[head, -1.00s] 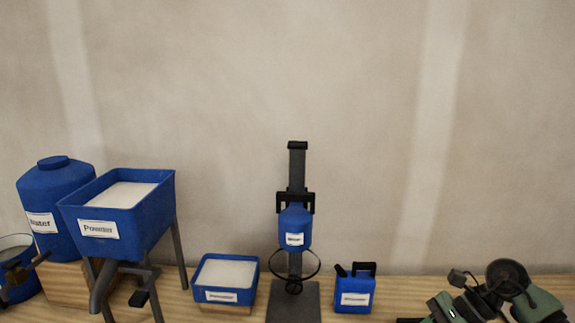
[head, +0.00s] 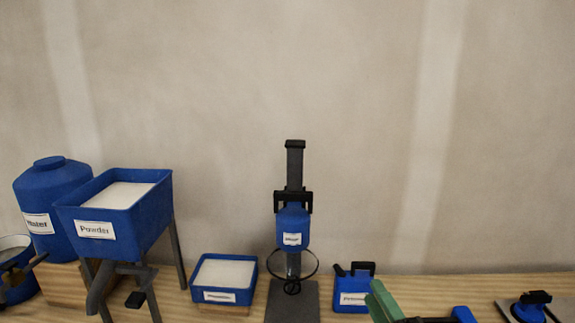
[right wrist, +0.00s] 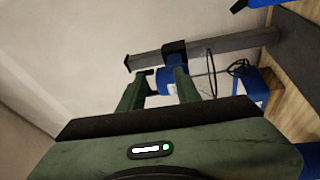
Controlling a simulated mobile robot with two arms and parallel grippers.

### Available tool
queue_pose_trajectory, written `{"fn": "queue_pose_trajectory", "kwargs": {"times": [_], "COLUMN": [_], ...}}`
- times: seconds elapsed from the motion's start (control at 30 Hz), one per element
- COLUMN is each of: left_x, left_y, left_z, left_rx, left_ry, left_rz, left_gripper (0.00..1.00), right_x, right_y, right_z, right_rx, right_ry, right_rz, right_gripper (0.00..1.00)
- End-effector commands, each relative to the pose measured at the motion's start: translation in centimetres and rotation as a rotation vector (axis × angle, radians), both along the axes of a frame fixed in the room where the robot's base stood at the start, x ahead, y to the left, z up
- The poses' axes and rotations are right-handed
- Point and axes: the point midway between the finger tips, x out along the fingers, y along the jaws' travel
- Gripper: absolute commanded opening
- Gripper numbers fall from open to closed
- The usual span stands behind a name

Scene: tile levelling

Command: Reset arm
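My right gripper (head: 382,302) shows in the head view as a green part at the bottom edge, in front of the small blue jug (head: 354,286). In the right wrist view its two green fingers (right wrist: 161,78) stand apart, and I see nothing held between them. The mixer stand (right wrist: 222,46) shows behind the fingers, tilted in that picture. I cannot tell whether the fingers touch it. My left gripper is not in view.
From the left stand a bucket (head: 18,284), the water tank (head: 53,190), the powder hopper (head: 113,220), a blue tray (head: 222,297) and the mixer stand (head: 294,165). A blue tool (head: 531,304) lies far right. The wall above is bare.

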Motion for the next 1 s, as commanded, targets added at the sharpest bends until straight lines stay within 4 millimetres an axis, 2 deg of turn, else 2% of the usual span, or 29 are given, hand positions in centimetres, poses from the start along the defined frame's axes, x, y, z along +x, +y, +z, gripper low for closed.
{"fn": "queue_pose_trajectory", "kwargs": {"times": [0.1,0.17,0.23,0.33,0.4,0.53,0.83,1.0], "left_x": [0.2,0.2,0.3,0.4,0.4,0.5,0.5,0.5], "left_y": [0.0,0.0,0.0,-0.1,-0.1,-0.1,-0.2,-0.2], "left_z": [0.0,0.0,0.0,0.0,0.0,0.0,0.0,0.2], "left_rx": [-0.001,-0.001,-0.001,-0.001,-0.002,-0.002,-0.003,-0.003], "left_ry": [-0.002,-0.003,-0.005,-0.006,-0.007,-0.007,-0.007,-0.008], "left_rz": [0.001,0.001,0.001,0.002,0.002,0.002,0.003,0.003], "left_gripper": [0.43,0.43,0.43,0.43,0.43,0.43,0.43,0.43], "right_x": [-2.7,-5.0,-8.3,-12.8,-15.5,-20.1,-29.2,-28.0], "right_y": [-3.2,-4.4,-5.2,-5.3,-5.1,-4.4,-2.4,-2.3], "right_z": [-5.7,-9.1,-12.7,-16.5,-18.3,-20.6,-22.7,-27.0], "right_rx": [0.314,0.461,0.616,0.774,0.849,0.949,1.091,1.079], "right_ry": [0.291,0.444,0.619,0.816,0.922,1.085,1.376,1.388], "right_rz": [-0.189,-0.289,-0.402,-0.532,-0.603,-0.714,-0.918,-0.929], "right_gripper": [0.33,0.33,0.33,0.33,0.33,0.33,0.33,0.33]}}
